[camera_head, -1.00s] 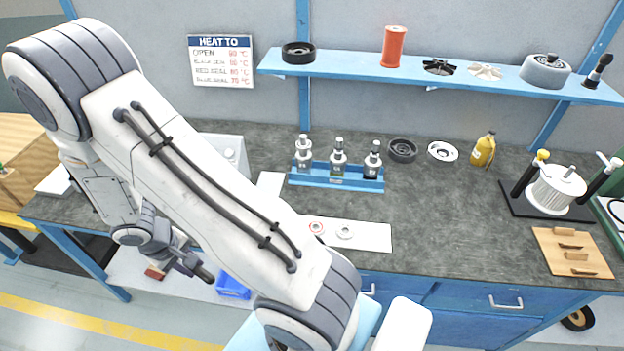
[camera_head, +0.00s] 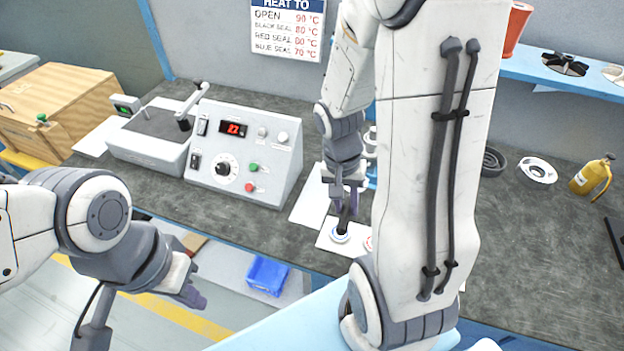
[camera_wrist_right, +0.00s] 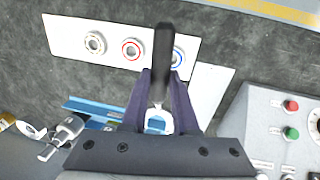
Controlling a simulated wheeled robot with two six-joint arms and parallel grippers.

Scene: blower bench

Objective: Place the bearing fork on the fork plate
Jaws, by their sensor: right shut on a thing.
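My right gripper (camera_head: 345,190) is above the bench, shut on the bearing fork. In the right wrist view the fork's black handle (camera_wrist_right: 163,45) sticks out past the fingers (camera_wrist_right: 160,110), and a pale ring-like shape shows between them; I cannot tell if it belongs to the fork. A plain white plate (camera_wrist_right: 208,92), likely the fork plate, lies flat beside the ring strip; it also shows in the head view (camera_head: 306,203). The fork is above the bench, its handle overlapping the strip. My left gripper (camera_head: 185,290) hangs in front of the bench; its opening is unclear.
A white strip (camera_wrist_right: 65,35) carries rings marked tan, red and blue. A blue rack (camera_wrist_right: 90,107) with bottles stands close by. A control box (camera_head: 245,150) with a red display is left of the right gripper. A blue bin (camera_head: 267,275) sits below.

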